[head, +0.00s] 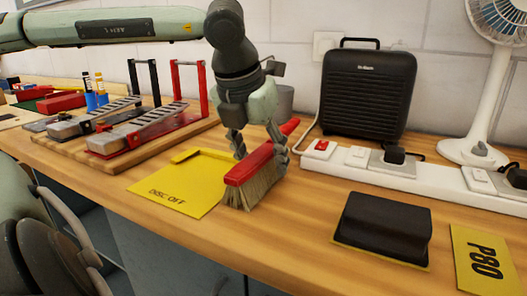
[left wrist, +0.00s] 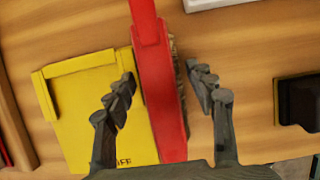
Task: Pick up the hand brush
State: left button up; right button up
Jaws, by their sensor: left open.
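The hand brush (head: 254,177) has a red back and handle and pale bristles. It rests bristles down on the wooden bench, beside the right edge of a yellow "DISC OFF" sheet. My left gripper (head: 258,150) points down over the brush, with one finger on each side of its red body. In the left wrist view the open fingers (left wrist: 165,95) stand either side of the red brush (left wrist: 160,90), with a visible gap at the right finger. Whether the left finger touches it I cannot tell. My right gripper does not show.
The yellow sheet (head: 178,192) lies left of the brush. A black block (head: 384,225) and a yellow "P80" card (head: 484,262) lie at right. A white power strip (head: 405,177), black case (head: 366,95) and fan (head: 490,90) stand behind. A board with pedal-like devices (head: 150,130) is at left.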

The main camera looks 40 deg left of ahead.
pick_arm(q)
jog(key=shift+c, duration=0.5)
grip_shut()
jog(key=shift+r, duration=0.1)
